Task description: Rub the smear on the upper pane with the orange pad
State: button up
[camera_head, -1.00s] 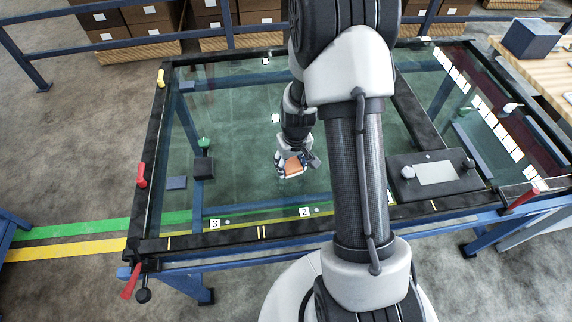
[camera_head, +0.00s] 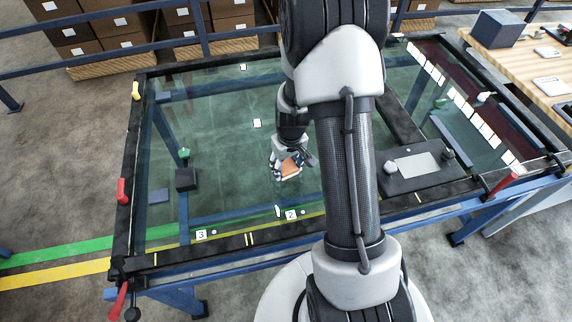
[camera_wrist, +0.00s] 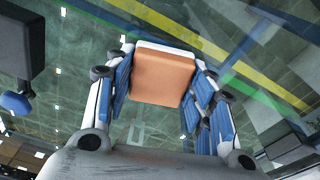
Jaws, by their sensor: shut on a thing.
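My gripper (camera_head: 289,170) is shut on the orange pad (camera_head: 290,167), low over the large greenish glass pane (camera_head: 215,150). In the wrist view the orange pad (camera_wrist: 163,78) sits between the blue-lined fingers, its broad face toward the camera and a pale edge on its far side. I cannot tell whether the pad touches the glass. No smear stands out clearly; faint streaks and reflections lie on the glass in both views. My arm hides part of the pane.
A dark block with a green knob (camera_head: 186,178) stands on the left of the pane. A dark plate with knobs (camera_head: 415,170) lies at the right. Red clamp handles (camera_head: 123,191) line the black frame. A wooden table (camera_head: 540,70) stands at the far right.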

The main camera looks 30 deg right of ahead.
jog(key=shift+r+p, duration=1.85)
jog(key=shift+r, duration=1.05)
jog(key=shift+w, duration=0.1)
jog(key=shift+r+p, duration=1.1)
jog(key=shift+r, duration=0.5)
jog(key=shift+f, duration=0.1)
